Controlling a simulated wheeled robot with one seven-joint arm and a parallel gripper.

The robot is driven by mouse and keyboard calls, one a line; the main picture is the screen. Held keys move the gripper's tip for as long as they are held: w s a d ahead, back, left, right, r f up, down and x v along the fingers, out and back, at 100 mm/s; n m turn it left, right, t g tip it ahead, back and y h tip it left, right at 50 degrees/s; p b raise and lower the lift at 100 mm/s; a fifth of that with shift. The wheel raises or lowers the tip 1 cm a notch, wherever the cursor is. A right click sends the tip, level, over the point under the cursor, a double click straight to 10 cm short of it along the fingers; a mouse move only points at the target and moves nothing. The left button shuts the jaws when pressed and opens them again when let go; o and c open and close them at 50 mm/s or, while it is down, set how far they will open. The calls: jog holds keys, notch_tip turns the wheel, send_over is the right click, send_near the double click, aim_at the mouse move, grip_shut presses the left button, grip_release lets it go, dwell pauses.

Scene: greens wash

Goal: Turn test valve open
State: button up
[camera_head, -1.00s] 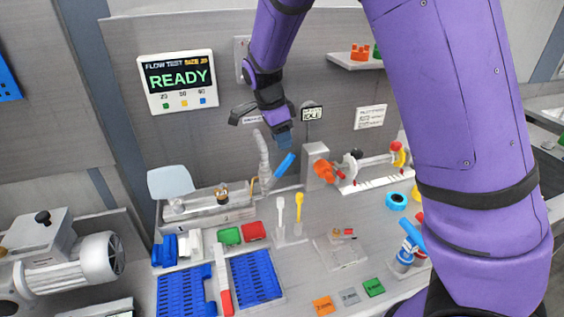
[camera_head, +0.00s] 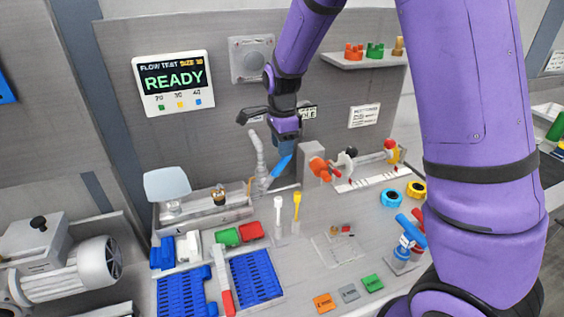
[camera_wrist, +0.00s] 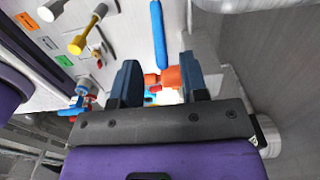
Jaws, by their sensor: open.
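A blue lever handle (camera_head: 281,167), which looks like the test valve's handle, stands tilted beside a grey bent spout (camera_head: 258,152) in the middle of the bench. In the wrist view the blue handle (camera_wrist: 158,35) lies just beyond the fingertips, lined up with the gap between them. My gripper (camera_head: 285,147) is pointed down just above the handle, and I see no grip on it. In the wrist view my gripper (camera_wrist: 160,84) has its two dark blue fingers apart with nothing held. The valve's body and the lower end of the handle are not clear.
A display (camera_head: 173,80) reads READY on the back panel. An orange fitting (camera_head: 319,167) on a grey block (camera_head: 311,160) stands close right of the handle. White and yellow upright tools (camera_head: 297,206) stand in front. Blue racks (camera_head: 256,277) lie at front left.

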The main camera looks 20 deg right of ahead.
aim_at(282, 169)
notch_tip(282, 169, down, 6)
jog(key=shift+r, duration=0.1)
dwell(0.4)
grip_shut()
